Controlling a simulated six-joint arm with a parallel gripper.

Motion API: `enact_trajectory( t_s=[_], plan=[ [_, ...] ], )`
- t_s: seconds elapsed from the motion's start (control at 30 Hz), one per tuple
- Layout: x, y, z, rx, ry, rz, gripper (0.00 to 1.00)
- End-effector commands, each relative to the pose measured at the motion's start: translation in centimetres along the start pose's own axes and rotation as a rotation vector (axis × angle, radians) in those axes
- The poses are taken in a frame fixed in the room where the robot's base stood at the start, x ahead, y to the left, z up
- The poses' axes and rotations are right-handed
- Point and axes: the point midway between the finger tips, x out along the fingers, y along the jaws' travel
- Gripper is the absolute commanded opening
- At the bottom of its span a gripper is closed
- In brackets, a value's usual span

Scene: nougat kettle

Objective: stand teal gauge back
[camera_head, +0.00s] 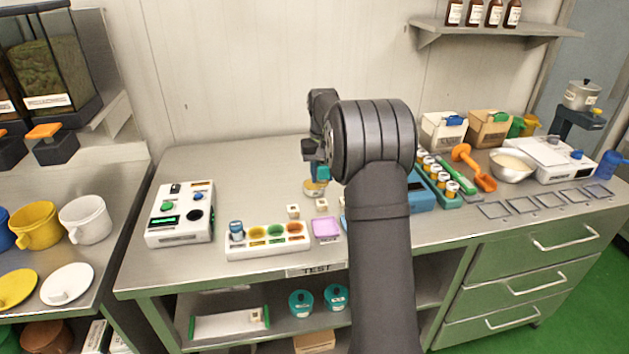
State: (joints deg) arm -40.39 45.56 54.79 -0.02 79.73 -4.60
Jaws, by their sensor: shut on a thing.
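My gripper (317,166) is over the middle of the bench, partly hidden by my own arm. It is shut on a small teal thing (322,173), which looks like the teal gauge. Only a little of it shows between and below the fingers. A small round jar or dish with a yellow band (314,190) shows just below it. I cannot tell whether the two touch.
A white rack (268,249) with coloured wells and a blue vial (236,231) stands in front. Small pale cubes (293,211) and a purple tray (326,229) lie nearby. A white control box (180,231) stands left.

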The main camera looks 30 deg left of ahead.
Motion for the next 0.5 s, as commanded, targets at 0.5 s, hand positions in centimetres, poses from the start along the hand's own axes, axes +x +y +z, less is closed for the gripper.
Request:
enact_trajectory(
  t_s=[0.5],
  plan=[
    [1.3,-5.5,-3.9,-0.005,0.000,0.000,0.16]
  ],
)
